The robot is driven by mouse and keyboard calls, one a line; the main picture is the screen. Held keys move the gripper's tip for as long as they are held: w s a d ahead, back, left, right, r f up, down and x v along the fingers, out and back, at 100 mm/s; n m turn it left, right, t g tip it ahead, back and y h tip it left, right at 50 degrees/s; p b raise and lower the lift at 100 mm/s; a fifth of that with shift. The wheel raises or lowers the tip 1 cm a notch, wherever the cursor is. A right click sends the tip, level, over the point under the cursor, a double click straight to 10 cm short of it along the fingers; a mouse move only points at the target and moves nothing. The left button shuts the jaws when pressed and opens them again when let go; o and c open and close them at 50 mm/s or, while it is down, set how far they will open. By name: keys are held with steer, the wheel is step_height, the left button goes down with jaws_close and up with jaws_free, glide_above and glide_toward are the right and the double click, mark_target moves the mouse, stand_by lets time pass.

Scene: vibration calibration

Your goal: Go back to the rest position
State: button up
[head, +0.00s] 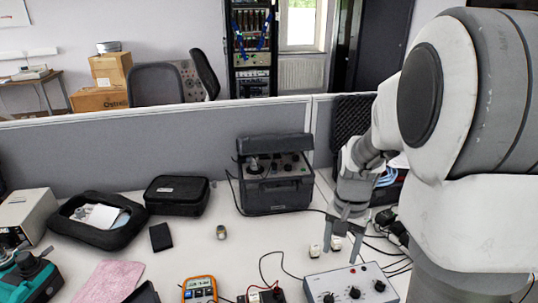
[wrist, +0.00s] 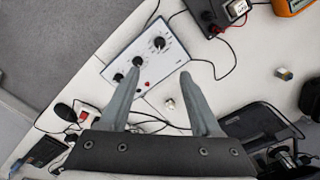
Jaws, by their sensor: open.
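My gripper (head: 341,254) points down over the right part of the white table, with its two fingers spread apart. In the wrist view, the gripper (wrist: 160,72) is open and nothing is held between its fingers. A grey-white box with black knobs (head: 370,278) lies just in front of the gripper; it also shows in the wrist view (wrist: 168,42), beyond the fingertips. A small white item (head: 314,251) stands left of the fingers, and another (head: 336,243) shows behind them. One small white item (wrist: 170,104) shows between the fingers in the wrist view.
A dark instrument case (head: 275,190) stands at the back against the grey partition (head: 150,150). Black cables (head: 270,262) run across the table. An orange meter (head: 200,289) lies at the front.

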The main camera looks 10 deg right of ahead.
steer(key=s+a+r+n+t+p, duration=0.1)
steer(key=s+a+r+n, duration=0.3)
steer(key=r, duration=0.4)
steer(key=s+a+r+n+t+p, duration=0.1)
steer(key=s+a+r+n+t, duration=0.3)
steer(key=s+a+r, duration=0.2)
step_height(320, 180, up, 3)
steer(key=s, duration=0.2)
steer(key=shift+s+a+n+t+p, duration=0.3)
steer(key=shift+s+p, duration=0.1)
steer(key=shift+d, duration=0.15)
